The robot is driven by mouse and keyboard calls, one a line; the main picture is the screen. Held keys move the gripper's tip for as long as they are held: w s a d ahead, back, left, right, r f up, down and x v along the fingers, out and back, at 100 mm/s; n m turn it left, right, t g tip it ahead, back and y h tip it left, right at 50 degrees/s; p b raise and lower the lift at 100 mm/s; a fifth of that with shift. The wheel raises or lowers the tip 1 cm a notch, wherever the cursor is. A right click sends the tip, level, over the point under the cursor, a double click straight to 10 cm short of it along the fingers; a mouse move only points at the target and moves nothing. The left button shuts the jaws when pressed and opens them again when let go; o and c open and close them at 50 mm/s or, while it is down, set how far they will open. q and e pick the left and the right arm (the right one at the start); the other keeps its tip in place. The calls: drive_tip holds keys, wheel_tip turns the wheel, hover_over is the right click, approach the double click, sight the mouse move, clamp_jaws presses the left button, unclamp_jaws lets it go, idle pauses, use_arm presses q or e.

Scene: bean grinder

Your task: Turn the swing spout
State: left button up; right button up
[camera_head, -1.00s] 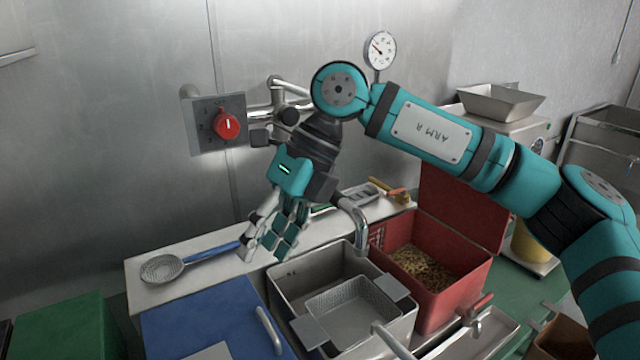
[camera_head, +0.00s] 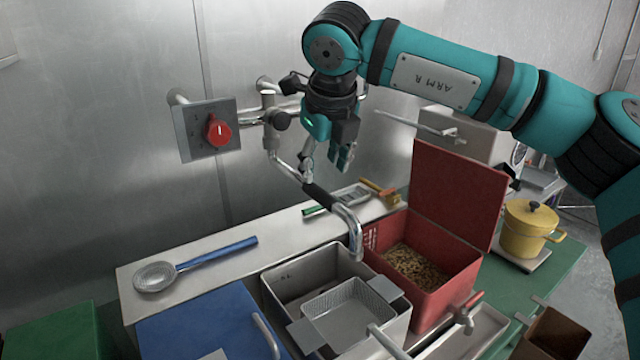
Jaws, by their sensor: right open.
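The swing spout (camera_head: 347,218) is a chrome pipe coming from the wall fitting, with a black sleeve (camera_head: 318,195) partway along it. Its bent outlet hangs down over the edge between the grey sink basin (camera_head: 285,285) and the red bin (camera_head: 440,292). My right gripper (camera_head: 325,165) points down with its fingers apart and empty, just above the black sleeve. In the picture the fingertips end close to the pipe; I cannot tell whether they touch it. My left gripper is not in view.
A red knob (camera_head: 217,131) on a wall plate is left of the pipework. A mesh basket (camera_head: 350,310) sits in the basin. A blue-handled strainer (camera_head: 155,277) lies on the white shelf. A yellow pot (camera_head: 528,228) stands at right. A blue lid (camera_head: 195,315) is at front left.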

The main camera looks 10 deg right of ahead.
sight(320, 191)
drive_tip(key=p+x, duration=0.1)
drive_tip(key=x, duration=0.6)
drive_tip(key=shift+w+f+p, duration=0.1)
drive_tip(key=shift+f+p, duration=0.2)
drive_tip(key=shift+f, duration=0.05)
drive_tip(key=shift+c, duration=0.4)
clamp_jaws()
